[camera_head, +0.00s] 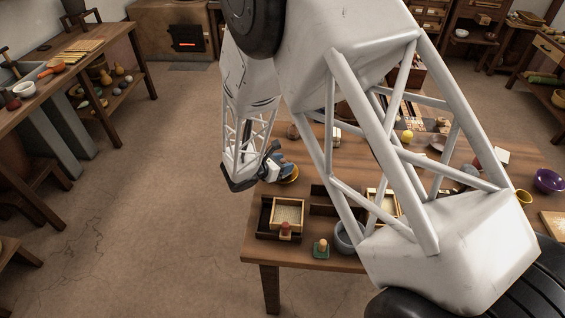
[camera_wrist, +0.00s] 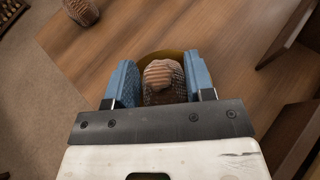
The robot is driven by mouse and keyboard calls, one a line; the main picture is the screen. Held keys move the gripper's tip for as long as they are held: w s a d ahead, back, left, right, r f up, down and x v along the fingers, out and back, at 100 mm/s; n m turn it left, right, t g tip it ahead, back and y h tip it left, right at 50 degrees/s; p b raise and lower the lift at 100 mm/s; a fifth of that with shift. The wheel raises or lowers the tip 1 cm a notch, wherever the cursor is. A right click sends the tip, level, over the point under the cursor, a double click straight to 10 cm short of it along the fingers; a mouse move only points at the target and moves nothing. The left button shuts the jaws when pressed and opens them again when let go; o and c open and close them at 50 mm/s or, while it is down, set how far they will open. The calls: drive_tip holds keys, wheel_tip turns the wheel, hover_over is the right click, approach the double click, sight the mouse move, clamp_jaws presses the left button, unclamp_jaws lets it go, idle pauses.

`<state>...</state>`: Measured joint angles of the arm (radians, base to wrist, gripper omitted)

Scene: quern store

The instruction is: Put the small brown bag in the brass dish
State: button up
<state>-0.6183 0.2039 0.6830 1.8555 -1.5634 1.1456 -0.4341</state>
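My gripper (camera_wrist: 162,85) has its two blue fingers on either side of the small brown bag (camera_wrist: 163,75), whose striped top points toward the wrist camera. The fingers appear to press its sides, with no clear gap. The rim of the brass dish (camera_wrist: 150,56) shows just beyond the bag, mostly hidden by the bag and fingers. In the head view my gripper (camera_head: 276,167) is at the table's left edge, and the brass dish (camera_head: 291,177) shows beside its fingers. The bag appears over or inside the dish; its height above the bottom cannot be told.
Another brown striped object (camera_wrist: 80,11) stands farther off in the wrist view. On the table (camera_head: 318,252) are a box tray (camera_head: 289,213) with a red-topped piece (camera_head: 286,230), a green-based stamp-like piece (camera_head: 321,248) and a grey bowl (camera_head: 347,238). My arm hides much of the table.

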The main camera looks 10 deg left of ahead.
drive_tip(key=o, duration=0.4)
drive_tip(key=shift+o, duration=0.2)
drive_tip(key=shift+r, duration=0.2)
drive_tip(key=shift+r, duration=0.25)
drive_tip(key=v, duration=1.2)
idle(0.4)
